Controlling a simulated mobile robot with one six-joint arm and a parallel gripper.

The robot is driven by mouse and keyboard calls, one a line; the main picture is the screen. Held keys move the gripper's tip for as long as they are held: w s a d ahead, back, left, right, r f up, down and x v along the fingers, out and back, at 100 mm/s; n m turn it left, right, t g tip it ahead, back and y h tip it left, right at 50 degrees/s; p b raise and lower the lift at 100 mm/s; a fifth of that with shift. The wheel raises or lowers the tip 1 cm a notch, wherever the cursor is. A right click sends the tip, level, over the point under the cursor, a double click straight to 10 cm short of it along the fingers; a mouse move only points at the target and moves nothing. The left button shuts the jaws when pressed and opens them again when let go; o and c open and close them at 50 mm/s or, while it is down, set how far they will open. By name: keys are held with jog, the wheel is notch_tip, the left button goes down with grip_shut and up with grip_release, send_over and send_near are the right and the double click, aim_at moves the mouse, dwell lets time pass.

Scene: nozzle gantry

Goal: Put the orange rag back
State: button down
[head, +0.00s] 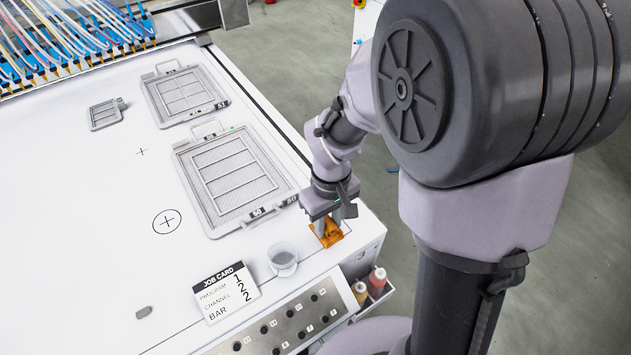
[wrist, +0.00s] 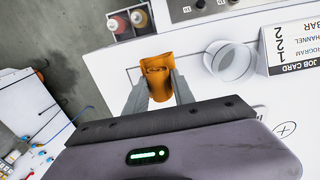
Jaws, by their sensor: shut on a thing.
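The orange rag (head: 328,235) is at the front right corner of the white table, under my gripper (head: 333,222). In the wrist view the orange rag (wrist: 156,72) is bunched between the two grey fingers of my gripper (wrist: 159,88), which are shut on it. Its far end spreads out past the fingertips. The fingers partly hide the rag in the head view. I cannot tell whether the rag touches the table top or is just above it.
A clear cup (head: 283,258) and a job card (head: 226,293) stand left of the rag. A button panel (head: 290,322) and a rack with bottles (head: 376,280) are at the front edge. Framed screens (head: 236,180) lie behind. The middle left table is mostly clear.

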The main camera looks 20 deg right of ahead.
aim_at(328, 228)
jog(key=f+b, duration=0.1)
jog(key=f, duration=0.1)
jog(key=f+b, duration=0.1)
jog(key=f, duration=0.1)
jog(key=shift+w+d+b, duration=0.2)
jog(key=shift+w+b, duration=0.1)
jog(key=shift+w, duration=0.05)
jog(key=shift+r, duration=0.25)
jog(key=shift+f, duration=0.2)
jog(key=c, duration=1.1)
grip_release()
jog(key=shift+o, duration=0.2)
notch_tip(328, 228, up, 12)
jog(key=p, duration=0.6)
jog(key=shift+r, duration=0.1)
jog(key=s+a+r+m+t+y, duration=0.1)
jog(key=s+a+r+m+t, duration=0.1)
jog(key=s+r, duration=0.4)
jog(key=s+a+r+m+t+y, duration=0.1)
jog(key=s+a+r+m+t, duration=0.1)
jog(key=s+r+m, duration=0.4)
jog(key=shift+s+r+t, duration=0.35)
jog(key=shift+r+t, duration=0.3)
jog(key=shift+t, duration=0.25)
